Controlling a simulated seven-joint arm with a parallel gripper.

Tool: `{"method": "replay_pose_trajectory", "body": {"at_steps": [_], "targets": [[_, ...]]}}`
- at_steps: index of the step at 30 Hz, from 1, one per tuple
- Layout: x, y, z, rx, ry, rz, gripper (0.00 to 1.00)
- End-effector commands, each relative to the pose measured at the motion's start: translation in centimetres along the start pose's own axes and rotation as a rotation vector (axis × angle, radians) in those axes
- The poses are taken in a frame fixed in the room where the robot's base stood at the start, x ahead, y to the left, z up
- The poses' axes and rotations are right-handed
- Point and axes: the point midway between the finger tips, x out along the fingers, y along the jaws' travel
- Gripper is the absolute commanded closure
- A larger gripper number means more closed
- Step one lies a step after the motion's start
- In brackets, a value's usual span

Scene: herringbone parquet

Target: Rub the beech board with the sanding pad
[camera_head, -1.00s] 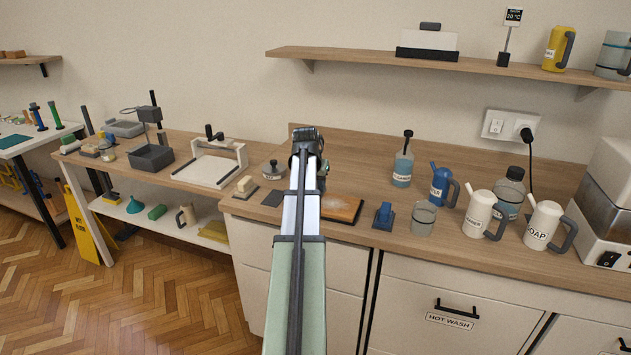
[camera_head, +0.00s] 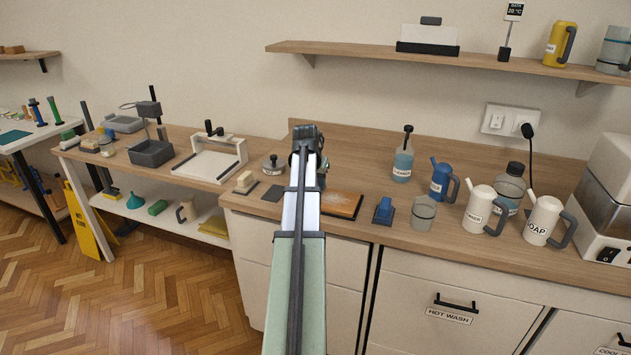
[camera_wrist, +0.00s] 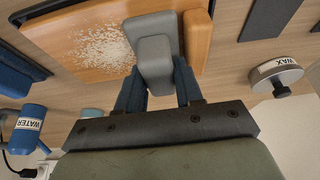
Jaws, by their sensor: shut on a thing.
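The beech board (camera_head: 345,205) lies flat on the counter, orange-brown, partly hidden behind my arm in the head view. In the wrist view the board (camera_wrist: 65,40) carries a patch of pale speckles (camera_wrist: 103,47). My gripper (camera_wrist: 158,78) is shut on a grey block, the sanding pad (camera_wrist: 154,52), which is over the board beside the speckled patch. Whether the pad touches the board is hard to tell. In the head view my gripper (camera_head: 308,160) hides the pad.
A blue block on a dark base (camera_head: 384,210) and a clear beaker (camera_head: 424,213) stand right of the board. A dark square sheet (camera_head: 272,194), a pale block (camera_head: 245,182) and a wax tin (camera_wrist: 278,72) are nearby. Labelled jugs (camera_head: 480,208) stand farther right.

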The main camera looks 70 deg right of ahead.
Motion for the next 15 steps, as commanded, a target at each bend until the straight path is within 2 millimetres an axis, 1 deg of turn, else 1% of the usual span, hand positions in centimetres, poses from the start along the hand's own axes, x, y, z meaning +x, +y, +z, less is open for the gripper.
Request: {"method": "replay_pose_trajectory", "body": {"at_steps": [15], "targets": [[0.76, 0.01, 0.33, 0.000, 0.000, 0.000, 0.89]]}}
